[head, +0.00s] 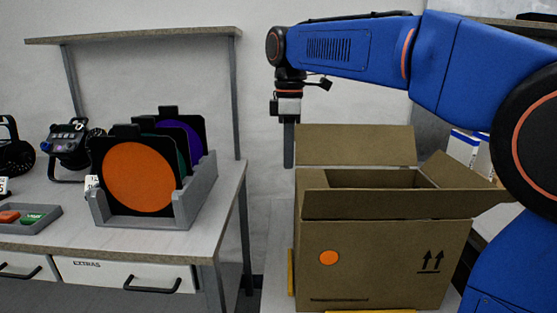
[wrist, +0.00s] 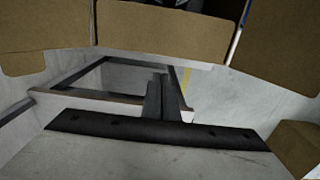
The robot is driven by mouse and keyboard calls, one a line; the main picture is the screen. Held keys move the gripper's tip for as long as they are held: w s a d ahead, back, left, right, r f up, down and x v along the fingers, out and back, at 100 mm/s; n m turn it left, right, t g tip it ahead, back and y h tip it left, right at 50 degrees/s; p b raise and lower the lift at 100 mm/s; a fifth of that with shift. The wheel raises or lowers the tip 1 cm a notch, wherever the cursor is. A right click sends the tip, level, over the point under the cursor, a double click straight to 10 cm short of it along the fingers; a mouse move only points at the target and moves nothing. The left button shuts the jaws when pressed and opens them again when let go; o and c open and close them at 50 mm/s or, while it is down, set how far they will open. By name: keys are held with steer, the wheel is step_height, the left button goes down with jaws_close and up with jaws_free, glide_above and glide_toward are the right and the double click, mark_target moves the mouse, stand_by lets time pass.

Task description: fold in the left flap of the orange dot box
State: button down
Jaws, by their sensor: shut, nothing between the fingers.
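The orange dot box (head: 385,265) is a brown cardboard box with an orange dot on its front, standing open-topped at the right in the head view. Its back flap (head: 355,145) stands up, its front flap (head: 390,205) stands near the rim, and its right flap (head: 462,170) leans outward. I cannot clearly make out the left flap in the head view. My gripper (head: 289,160) points down at the box's back left, fingers shut and empty. In the wrist view the shut fingers (wrist: 165,100) show below brown cardboard panels (wrist: 165,25); which flaps these are I cannot tell.
A workbench (head: 225,180) at the left holds a grey rack (head: 150,218) with colour filters, lamps and a small tray (head: 45,222). A gap lies between bench and box. A shelf (head: 130,34) is above the bench.

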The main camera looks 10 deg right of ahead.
step_height(320, 180, up, 10)
steer(key=shift+a+f, duration=0.25)
steer(key=shift+a, duration=0.05)
stand_by(0.7)
